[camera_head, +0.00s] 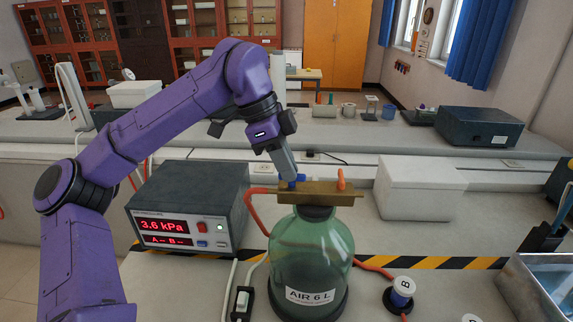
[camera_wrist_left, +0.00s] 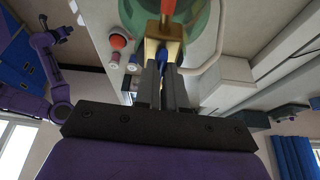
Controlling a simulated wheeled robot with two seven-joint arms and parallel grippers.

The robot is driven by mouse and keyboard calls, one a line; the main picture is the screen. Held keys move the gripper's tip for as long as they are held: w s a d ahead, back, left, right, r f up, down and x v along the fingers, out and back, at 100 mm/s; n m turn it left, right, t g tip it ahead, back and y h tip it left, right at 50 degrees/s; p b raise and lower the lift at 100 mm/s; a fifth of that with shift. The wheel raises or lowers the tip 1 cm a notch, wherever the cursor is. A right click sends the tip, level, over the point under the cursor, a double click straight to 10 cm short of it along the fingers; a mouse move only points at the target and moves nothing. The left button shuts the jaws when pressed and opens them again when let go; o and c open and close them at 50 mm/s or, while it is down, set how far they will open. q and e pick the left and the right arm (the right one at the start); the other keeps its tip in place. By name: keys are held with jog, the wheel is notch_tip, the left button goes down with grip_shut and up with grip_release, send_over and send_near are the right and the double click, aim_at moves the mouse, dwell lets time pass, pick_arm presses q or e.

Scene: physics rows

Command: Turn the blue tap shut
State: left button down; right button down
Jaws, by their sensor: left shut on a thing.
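A green glass bottle (camera_head: 310,252) labelled AIR 6 L stands upright on the bench with a brass bar (camera_head: 325,192) across its neck. The blue tap (camera_head: 298,178) sits on the left part of the bar. My left gripper (camera_head: 289,178) reaches down onto it from above and is shut on it. In the left wrist view the blue tap (camera_wrist_left: 163,54) shows between the two fingers, partly hidden by them, against the brass block (camera_wrist_left: 173,50). In that view my right arm (camera_wrist_left: 48,45) shows at the left; its jaws are too small to read.
An orange tap (camera_head: 341,180) stands on the bar's right part. A pressure meter (camera_head: 190,205) left of the bottle reads 3.6 kPa. Red hoses run from the bar and near the base. A white box (camera_head: 418,188), a spool marked B (camera_head: 401,292) and a metal tray (camera_head: 540,285) stand to the right.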

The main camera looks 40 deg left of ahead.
pick_arm(q)
jog(key=shift+w+m+g, duration=0.1)
jog(key=shift+m+g, duration=0.4)
jog(key=shift+m, duration=0.6)
jog(key=shift+w+m+g+p, duration=0.1)
jog(key=shift+m+g+p, duration=0.3)
jog(key=shift+m, duration=0.5)
jog(key=m+p, duration=0.1)
jog(key=m+g+p, duration=0.1)
jog(key=m, duration=0.1)
jog(key=shift+w+r+m+p, duration=0.1)
jog(key=shift+w+m+p, duration=0.05)
jog(key=shift+m+p, duration=0.2)
jog(key=m+g+p, duration=0.1)
jog(key=m+p, duration=0.1)
jog(key=m+g+p, duration=0.1)
jog(key=m+p, duration=0.2)
jog(key=shift+w+d, duration=0.1)
jog(key=shift+w, duration=0.1)
jog(key=m+g+y+p, duration=0.1)
jog(key=m+p, duration=0.1)
jog(key=m, duration=0.1)
jog(key=shift+w+d+p, duration=0.1)
jog(key=shift+p, duration=0.25)
jog(key=shift+f+m+y+p, duration=0.25)
jog(key=shift+m+y+p, duration=0.05)
jog(key=shift+m+p, duration=0.3)
jog(key=shift+f+m, duration=0.1)
jog(key=shift+m, duration=0.15)
